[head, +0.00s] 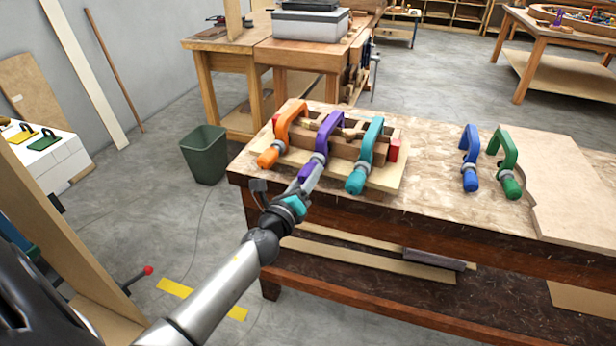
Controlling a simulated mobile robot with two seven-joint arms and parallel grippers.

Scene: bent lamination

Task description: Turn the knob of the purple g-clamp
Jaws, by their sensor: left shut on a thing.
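The purple g-clamp (322,140) stands on the wooden form on the workbench, between an orange clamp (286,121) and a teal clamp (370,143). Its knob (306,170) faces me at the front edge of the form. My left gripper (308,178) reaches in from the lower left and is shut on this knob. The fingers hide part of the knob. My right gripper is not in view.
The workbench (430,165) also holds a blue clamp (470,155), a green clamp (507,160) and a pale board (570,180) at the right. The orange and teal clamps stand close on both sides of my gripper. A green bin (204,155) is on the floor to the left.

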